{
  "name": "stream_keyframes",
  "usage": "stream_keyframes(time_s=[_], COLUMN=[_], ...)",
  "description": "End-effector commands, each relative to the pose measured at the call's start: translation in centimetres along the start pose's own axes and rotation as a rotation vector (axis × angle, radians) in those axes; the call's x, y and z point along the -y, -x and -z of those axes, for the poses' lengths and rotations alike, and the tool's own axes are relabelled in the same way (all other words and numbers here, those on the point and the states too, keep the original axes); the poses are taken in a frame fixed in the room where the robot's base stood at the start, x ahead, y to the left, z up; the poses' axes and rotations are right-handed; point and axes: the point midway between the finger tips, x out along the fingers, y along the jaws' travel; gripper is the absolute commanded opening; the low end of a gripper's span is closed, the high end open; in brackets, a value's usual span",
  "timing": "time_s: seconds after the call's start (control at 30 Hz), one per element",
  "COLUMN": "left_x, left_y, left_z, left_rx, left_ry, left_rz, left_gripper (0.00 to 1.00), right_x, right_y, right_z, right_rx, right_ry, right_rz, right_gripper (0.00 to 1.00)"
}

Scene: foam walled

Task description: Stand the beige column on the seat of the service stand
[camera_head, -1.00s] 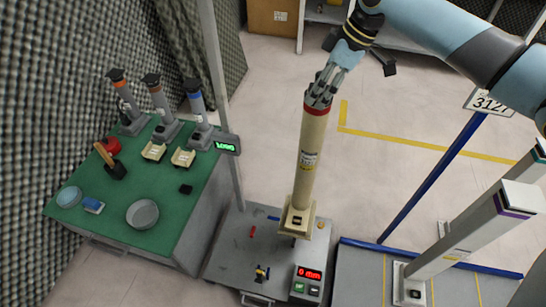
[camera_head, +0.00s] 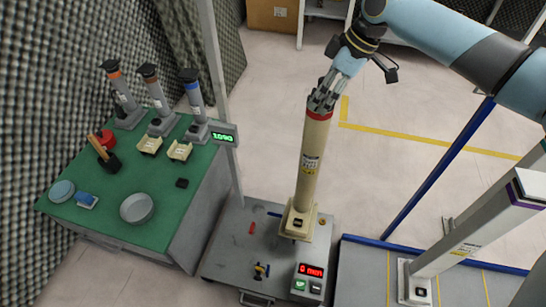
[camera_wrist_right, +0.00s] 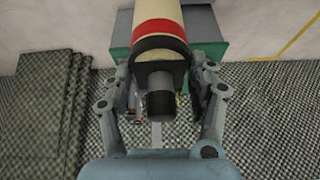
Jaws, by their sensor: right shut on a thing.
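The beige column (camera_head: 312,160) is a tall tube with a red band near its top, a label on its side and a square beige foot. It is close to upright, leaning slightly, above the grey service stand (camera_head: 226,255). Its foot covers the spot below, so I cannot tell whether it touches the stand. My right gripper (camera_head: 326,95) is shut on the dark top of the column. In the right wrist view the column (camera_wrist_right: 158,24) lies between the two fingers (camera_wrist_right: 160,85). My left gripper is not in view.
A control box (camera_head: 308,278) with a red display sits on the stand's front right, with small loose parts nearby. A green table (camera_head: 110,222) with tools and a dish stands left. A thin post rises behind the stand.

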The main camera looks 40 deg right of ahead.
Motion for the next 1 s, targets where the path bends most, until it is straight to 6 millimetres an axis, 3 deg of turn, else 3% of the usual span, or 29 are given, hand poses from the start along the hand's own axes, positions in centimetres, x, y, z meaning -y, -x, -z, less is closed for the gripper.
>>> stream_keyframes(time_s=[0.63,0.77,1.0], left_x=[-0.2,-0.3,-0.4], left_y=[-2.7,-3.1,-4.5], left_z=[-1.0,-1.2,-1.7], left_rx=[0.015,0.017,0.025], left_ry=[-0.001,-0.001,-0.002], left_rz=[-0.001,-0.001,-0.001], left_gripper=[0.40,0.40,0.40], right_x=[5.1,5.5,5.5], right_y=[-3.6,-4.5,-8.2], right_z=[7.8,8.2,6.7], right_rx=[-0.002,0.002,0.004], right_ry=[0.010,0.012,0.011], right_rz=[0.004,0.006,0.009], right_gripper=[0.01,0.01,0.01])
